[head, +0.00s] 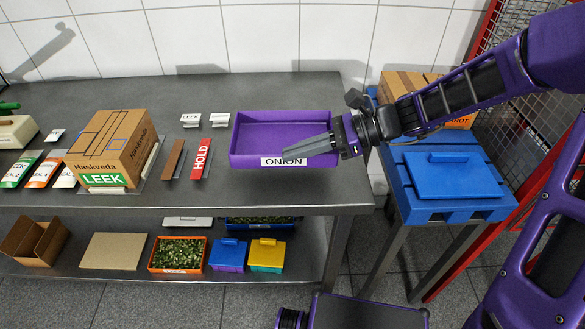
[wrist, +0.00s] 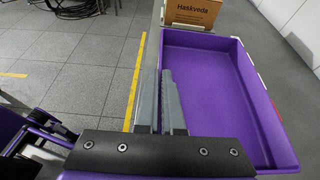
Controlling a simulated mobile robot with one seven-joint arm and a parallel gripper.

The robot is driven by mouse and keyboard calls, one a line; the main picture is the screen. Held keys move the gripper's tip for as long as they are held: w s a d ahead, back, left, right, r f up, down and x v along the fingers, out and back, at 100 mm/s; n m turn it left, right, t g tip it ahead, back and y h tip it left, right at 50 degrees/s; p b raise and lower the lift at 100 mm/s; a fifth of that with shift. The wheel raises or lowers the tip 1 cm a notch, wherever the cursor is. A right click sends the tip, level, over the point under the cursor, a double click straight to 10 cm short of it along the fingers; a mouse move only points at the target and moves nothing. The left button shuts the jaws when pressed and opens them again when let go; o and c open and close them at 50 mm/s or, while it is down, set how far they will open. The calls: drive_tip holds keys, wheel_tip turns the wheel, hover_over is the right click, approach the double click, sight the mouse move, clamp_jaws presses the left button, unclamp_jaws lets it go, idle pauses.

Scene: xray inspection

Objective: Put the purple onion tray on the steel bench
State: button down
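The purple tray (head: 262,133), labelled ONION, appears to rest upright on the right end of the grey steel bench (head: 215,90). It looks empty. My gripper (head: 290,150) reaches in from the right, its fingers lying over the tray's front rim just above the label. In the wrist view, the two grey fingers (wrist: 160,95) are close together at the long wall of the tray (wrist: 215,85). A narrow gap shows between them. I cannot tell whether they grip the wall or stand loosely at it.
Red HOLD sign (head: 201,158) and brown block (head: 174,160) lie left of the tray, beyond them a Haskveda LEEK box (head: 112,145). A blue-topped stand (head: 450,175) holding a cardboard box (head: 410,85) is at the right. The lower shelf carries several small containers.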

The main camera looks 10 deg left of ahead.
wheel_tip(320, 180, down, 8)
drive_tip(key=shift+r+b, duration=0.15)
drive_tip(key=shift+b, duration=0.7)
drive_tip(key=c, duration=1.1)
unclamp_jaws()
drive_tip(key=shift+o, duration=0.2)
drive_tip(key=shift+d+r, duration=0.1)
drive_tip(key=p+v, duration=0.2)
drive_tip(key=v, duration=0.9)
drive_tip(key=shift+d+r, duration=0.1)
drive_tip(key=shift+d, duration=0.25)
drive_tip(key=shift+w, duration=0.1)
